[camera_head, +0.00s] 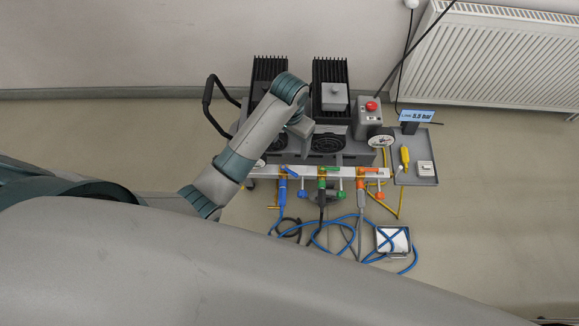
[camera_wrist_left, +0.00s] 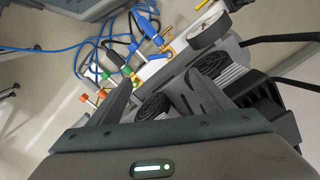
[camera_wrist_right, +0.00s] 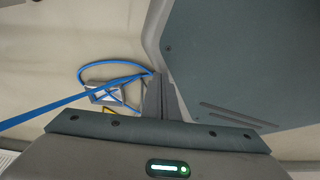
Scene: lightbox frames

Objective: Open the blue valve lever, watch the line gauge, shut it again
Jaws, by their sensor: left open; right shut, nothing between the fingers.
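The blue valve lever (camera_head: 290,171) is at the left end of the pale manifold bar; it also shows in the left wrist view (camera_wrist_left: 157,40). The line gauge's display (camera_head: 417,116) reads 5.5 bar, to the right of the machine. A round dial (camera_head: 380,141) stands at the manifold's right end. My left gripper (camera_wrist_left: 165,95) is open with nothing between its fingers, over the machine and apart from the blue lever. In the head view my own arm mostly hides it. My right gripper (camera_wrist_right: 162,98) is shut and empty, away from the valves.
A green lever (camera_head: 331,169) and an orange lever (camera_head: 370,170) share the manifold. A red button (camera_head: 371,106) sits on a grey box. A grey tray (camera_head: 425,178) holds a yellow tool. Blue hoses (camera_head: 325,246) coil on the floor in front. A radiator (camera_head: 500,60) is on the wall.

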